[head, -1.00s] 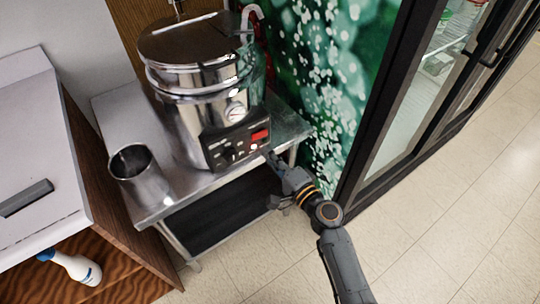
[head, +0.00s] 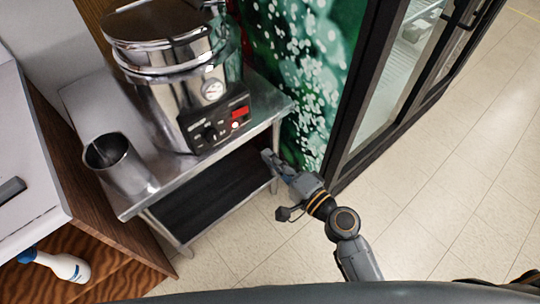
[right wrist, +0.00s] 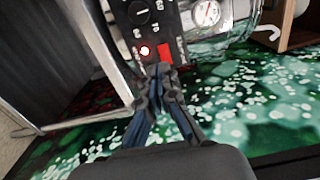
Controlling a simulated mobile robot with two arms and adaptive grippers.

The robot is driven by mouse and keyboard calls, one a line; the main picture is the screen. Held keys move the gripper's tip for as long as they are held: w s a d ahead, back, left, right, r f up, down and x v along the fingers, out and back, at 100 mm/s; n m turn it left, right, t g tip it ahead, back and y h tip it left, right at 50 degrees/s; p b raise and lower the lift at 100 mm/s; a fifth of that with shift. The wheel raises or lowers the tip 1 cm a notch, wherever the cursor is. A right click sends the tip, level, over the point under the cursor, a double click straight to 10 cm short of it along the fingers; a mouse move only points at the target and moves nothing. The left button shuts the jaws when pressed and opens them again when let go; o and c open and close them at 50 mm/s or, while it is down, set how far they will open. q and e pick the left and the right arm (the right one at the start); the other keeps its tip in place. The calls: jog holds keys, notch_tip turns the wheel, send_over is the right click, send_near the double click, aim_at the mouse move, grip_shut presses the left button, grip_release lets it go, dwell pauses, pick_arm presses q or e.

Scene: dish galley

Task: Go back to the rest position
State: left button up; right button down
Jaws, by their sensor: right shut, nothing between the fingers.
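My right gripper (head: 267,157) is shut and empty. In the head view it is in front of the steel table's right front corner, below and to the right of the cooker's control panel (head: 217,122), apart from it. In the right wrist view the closed fingertips (right wrist: 160,72) appear just below the panel's red display (right wrist: 166,50) and a lit button (right wrist: 145,50). The cooker (head: 170,75) is a shiny steel pot with a lid and a round gauge. My left gripper is not in view.
The cooker stands on a steel table (head: 88,95) with a dark lower shelf (head: 210,187), beside a steel cup (head: 120,165). A glass-door fridge (head: 385,95) stands at the right. A white bottle (head: 62,264) is in the wooden cabinet at the left. The tiled floor (head: 440,215) is clear.

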jog(key=s+d+f+n+g+h, duration=0.2)
jog(key=s+d+f, duration=0.15)
jog(key=f, duration=0.75)
jog(key=s+d+f+n+g+h, duration=0.2)
jog(key=s+f+g, duration=0.15)
jog(key=f, duration=0.85)
jog(key=s+d+f+n+g+h, duration=0.15)
jog(key=s+f, duration=0.25)
jog(key=f, duration=0.7)
jog(key=s+d+f+n+g+h, duration=0.1)
jog(key=s+d+f, duration=0.3)
jog(key=s, duration=0.4)
jog(key=s+d+f+n+g+h, duration=0.2)
jog(key=s+f, duration=0.4)
jog(key=s, duration=0.3)
jog(key=s+d+f+n+g+h, duration=0.2)
jog(key=s+d+f, duration=0.4)
jog(key=s, duration=0.3)
jog(key=shift+s+d+n+g+p, duration=0.15)
jog(key=shift+d+n+g+p, duration=0.15)
jog(key=shift+d+n+g, duration=0.65)
